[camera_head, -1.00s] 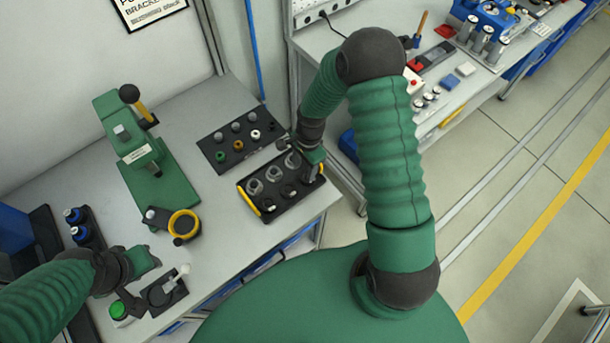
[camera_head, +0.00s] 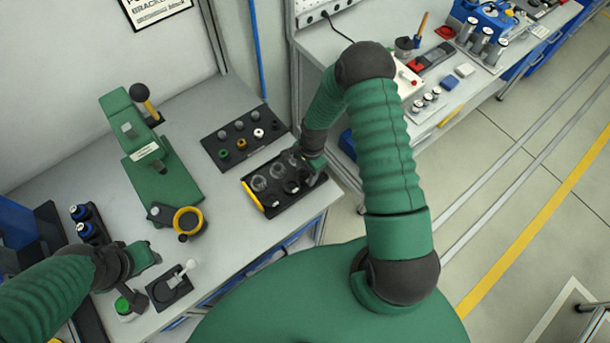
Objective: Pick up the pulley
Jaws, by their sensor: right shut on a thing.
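The pulleys are grey round parts in a black tray (camera_head: 283,207) with yellow ends, near the front edge of the bench. One grey pulley (camera_head: 259,183) shows at the tray's left side. My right gripper (camera_head: 303,172) is over the tray's right half, shut on a pulley that its fingers and wrist mostly hide. I cannot tell whether that pulley is clear of the tray. My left gripper (camera_head: 135,283) is low at the left, above the bench near a green button; its fingers are too small and dark to read.
A black tray of small rings (camera_head: 240,138) lies behind the pulley tray. A green press (camera_head: 158,165) with a black-knobbed lever stands to the left. A yellow-ringed fixture (camera_head: 187,221) sits before it. A dark holder with a white-handled tool (camera_head: 170,287) lies near the front edge.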

